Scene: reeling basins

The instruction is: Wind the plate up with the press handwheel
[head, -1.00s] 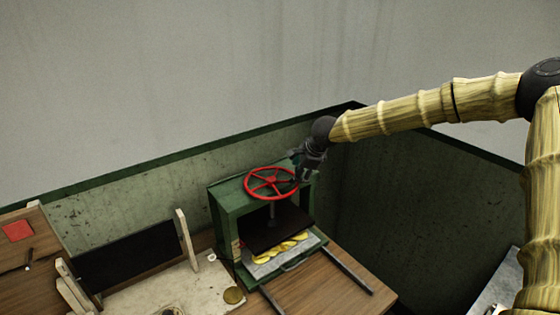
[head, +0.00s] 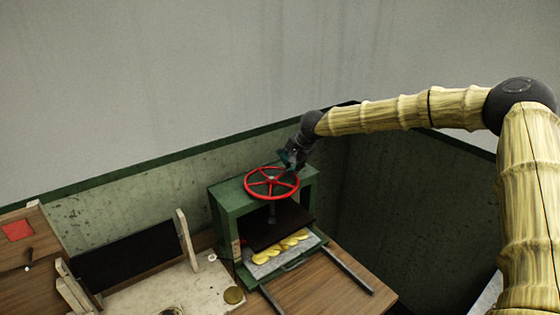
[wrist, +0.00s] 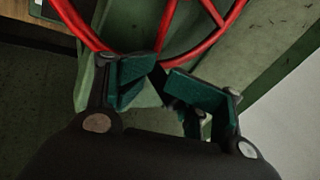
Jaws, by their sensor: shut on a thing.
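The red handwheel (head: 271,183) lies flat on top of the green press (head: 228,212). My gripper (head: 289,167) is at the wheel's far right rim, shut on it. In the wrist view, the wheel's rim (wrist: 190,54) passes at the tips of my green-padded fingers (wrist: 160,75); the exact contact is partly hidden. The dark press plate (head: 277,228) hangs below the wheel on its screw, inside the frame. Yellow pieces (head: 281,250) lie under it on a light tray (head: 262,269), with a gap visible between them and the plate.
Two rails (head: 347,270) run forward from the press over the wooden table (head: 330,290). A pale board (head: 150,295) with upright wooden posts (head: 186,238) stands to the left. Green walls (head: 130,198) close in behind and to the right.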

